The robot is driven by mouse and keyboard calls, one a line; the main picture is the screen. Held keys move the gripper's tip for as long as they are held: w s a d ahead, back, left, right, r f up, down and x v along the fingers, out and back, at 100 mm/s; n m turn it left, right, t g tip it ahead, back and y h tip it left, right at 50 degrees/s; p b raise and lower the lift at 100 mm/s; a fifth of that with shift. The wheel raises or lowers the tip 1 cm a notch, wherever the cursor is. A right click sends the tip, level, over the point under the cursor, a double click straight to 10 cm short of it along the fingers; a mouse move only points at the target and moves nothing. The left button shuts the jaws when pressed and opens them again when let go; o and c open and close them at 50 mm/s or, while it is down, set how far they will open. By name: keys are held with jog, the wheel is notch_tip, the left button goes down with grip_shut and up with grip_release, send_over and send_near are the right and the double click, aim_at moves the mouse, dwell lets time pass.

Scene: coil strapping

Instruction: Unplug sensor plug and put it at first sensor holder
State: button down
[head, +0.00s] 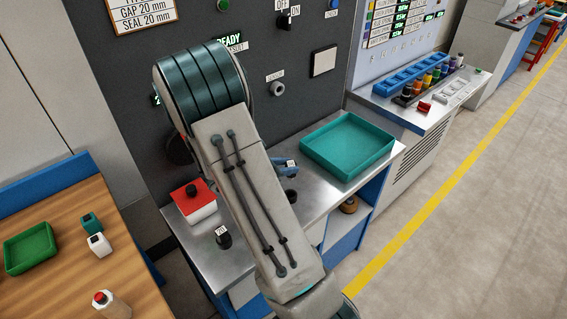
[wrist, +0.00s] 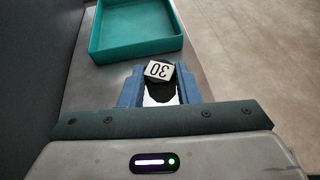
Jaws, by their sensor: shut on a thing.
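My gripper (wrist: 160,88) shows in the wrist view with its blue fingers shut on a dark piece with a white "30" label (wrist: 158,69). The piece is between the fingertips, over the steel bench. In the head view the labelled piece (head: 291,163) shows just right of my arm, which hides most of the gripper. I cannot tell whether the piece touches the bench. A round grey fitting (head: 278,89) is on the dark panel above. I cannot tell for certain which thing is the sensor plug or the first sensor holder.
A teal tray (head: 348,146) stands on the steel bench right of my gripper. A red-topped box (head: 194,201) and a dark "20" piece (head: 223,237) are left of my arm. A rack of coloured pieces (head: 425,83) is on the right-hand bench. A wooden table (head: 60,240) is at left.

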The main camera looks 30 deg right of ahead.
jog(key=shift+d+r, duration=0.1)
notch_tip(320, 180, down, 6)
jog(key=b, duration=0.5)
dwell(1.6)
jog(key=shift+f+b, duration=1.2)
jog(key=shift+f, duration=0.05)
jog(key=shift+r, duration=0.1)
jog(key=shift+r+p, duration=0.9)
jog(key=shift+r, duration=0.2)
jog(key=shift+f+b, duration=0.25)
jog(key=shift+b, duration=0.05)
